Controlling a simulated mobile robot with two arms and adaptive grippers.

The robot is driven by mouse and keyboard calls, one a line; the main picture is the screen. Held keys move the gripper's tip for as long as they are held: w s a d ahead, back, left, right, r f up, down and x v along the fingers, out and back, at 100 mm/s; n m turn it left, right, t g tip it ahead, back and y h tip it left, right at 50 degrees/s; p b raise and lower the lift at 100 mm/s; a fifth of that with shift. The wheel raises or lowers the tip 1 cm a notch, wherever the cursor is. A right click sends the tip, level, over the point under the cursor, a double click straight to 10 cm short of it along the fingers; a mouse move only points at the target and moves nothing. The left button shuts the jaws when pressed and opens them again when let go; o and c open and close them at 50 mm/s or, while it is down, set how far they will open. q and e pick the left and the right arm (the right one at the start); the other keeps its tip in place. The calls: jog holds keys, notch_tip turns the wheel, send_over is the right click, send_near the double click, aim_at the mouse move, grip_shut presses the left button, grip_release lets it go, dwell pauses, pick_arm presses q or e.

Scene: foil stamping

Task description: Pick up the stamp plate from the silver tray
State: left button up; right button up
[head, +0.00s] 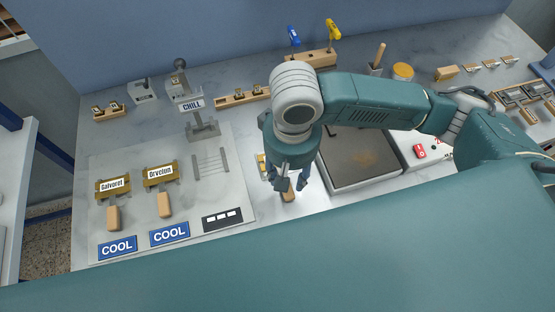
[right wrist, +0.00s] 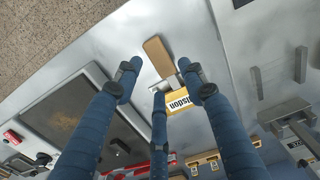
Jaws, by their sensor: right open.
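The stamp plate has a brass-yellow face (right wrist: 182,101) with dark lettering, partly covered by a finger, and a wooden handle (right wrist: 157,57). It lies on the bright silver tray (head: 313,203). In the head view, its handle (head: 288,195) and an edge of its face show beneath my right gripper (head: 288,183). My right gripper points down over the plate. In the right wrist view, its blue fingers (right wrist: 158,76) are spread around the plate where handle and face meet, with nothing held. Whether they touch it cannot be told. My left gripper is out of view.
Left of the tray, a grey board (head: 235,212) holds two handled plates, Galvoraf (head: 113,185) and Orveium (head: 160,174), with blue COOL labels. A CHILL stand (head: 203,130) rises behind. A dark flat-topped plate unit (head: 358,160) is right of the tray.

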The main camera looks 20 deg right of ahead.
notch_tip(320, 180, down, 4)
jog(key=shift+s+d+r, duration=0.1)
jog(key=shift+r, duration=0.1)
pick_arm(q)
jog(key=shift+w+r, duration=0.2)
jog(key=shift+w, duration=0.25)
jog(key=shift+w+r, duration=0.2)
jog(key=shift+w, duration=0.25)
pick_arm(e)
grip_shut()
